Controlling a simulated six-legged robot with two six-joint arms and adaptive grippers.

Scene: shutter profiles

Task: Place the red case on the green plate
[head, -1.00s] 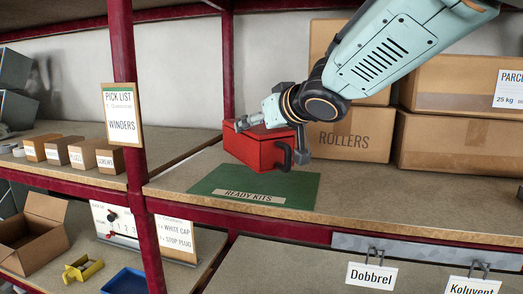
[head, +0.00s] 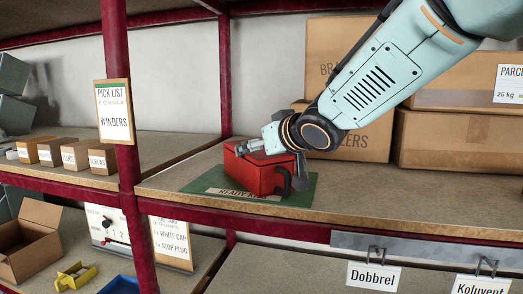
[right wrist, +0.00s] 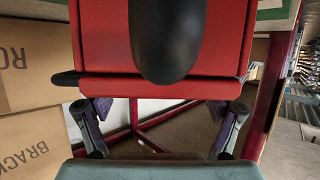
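The red case (head: 258,175), with a black handle on its front, is over the green plate (head: 207,183) in the head view. It covers the middle of the plate and part of its label. I cannot tell whether its underside touches the plate. My right gripper (head: 272,160) has a finger at each end of the case and is shut on it. In the right wrist view the red case (right wrist: 110,40) fills the upper middle, between the fingers of the right gripper (right wrist: 160,118). My left gripper is in neither view.
Cardboard boxes (head: 448,140) stand behind and to the right on the same shelf. A red post (head: 122,160) with a pick list sign (head: 114,112) stands at the left. The front edge of the shelf is close to the plate. Bare shelf lies right of the plate.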

